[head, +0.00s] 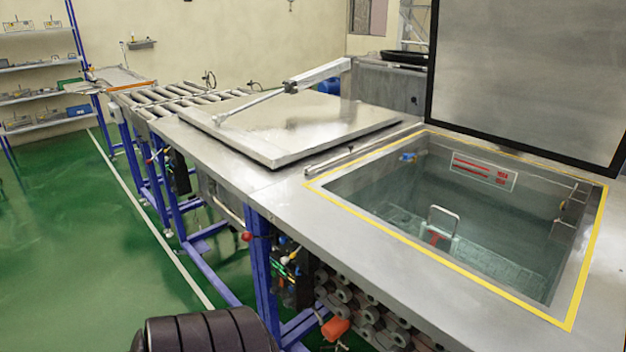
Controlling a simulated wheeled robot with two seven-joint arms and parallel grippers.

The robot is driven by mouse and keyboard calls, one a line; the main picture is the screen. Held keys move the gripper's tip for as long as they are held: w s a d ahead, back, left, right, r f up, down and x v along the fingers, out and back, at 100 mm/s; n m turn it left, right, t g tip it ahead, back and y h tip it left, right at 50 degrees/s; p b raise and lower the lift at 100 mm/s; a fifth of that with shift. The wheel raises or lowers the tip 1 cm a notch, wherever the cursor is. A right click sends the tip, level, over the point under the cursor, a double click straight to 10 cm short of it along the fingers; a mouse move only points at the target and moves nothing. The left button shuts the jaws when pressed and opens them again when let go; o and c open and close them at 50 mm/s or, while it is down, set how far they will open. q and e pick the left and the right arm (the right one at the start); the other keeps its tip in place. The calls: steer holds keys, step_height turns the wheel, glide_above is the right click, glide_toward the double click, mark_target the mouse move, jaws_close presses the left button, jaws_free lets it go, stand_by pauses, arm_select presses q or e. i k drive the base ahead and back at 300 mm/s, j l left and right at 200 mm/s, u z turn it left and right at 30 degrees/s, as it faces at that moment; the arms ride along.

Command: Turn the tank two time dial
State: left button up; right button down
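An open tank (582,277) with a yellow border fills the right side of the head view and holds clear liquid. Its lid (530,70) stands raised behind it. A second tank farther left is covered by a shut flat metal lid (290,125). Under the bench's front edge, a dark control box (290,272) hangs near a red ball knob (247,236). Another dark box (180,172) hangs farther back. I cannot make out which part is a time dial or which tank is number two. Neither of my grippers is in view.
A roller conveyor (180,95) continues at the back left. Blue legs (262,275) carry the bench. An orange handle (335,328) and several grey cylinders (365,315) sit below it. A black ribbed object (205,333) fills the bottom edge. The green floor (90,240) at left is clear.

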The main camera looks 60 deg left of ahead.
mark_target(288, 303)
steer(key=u, duration=2.15)
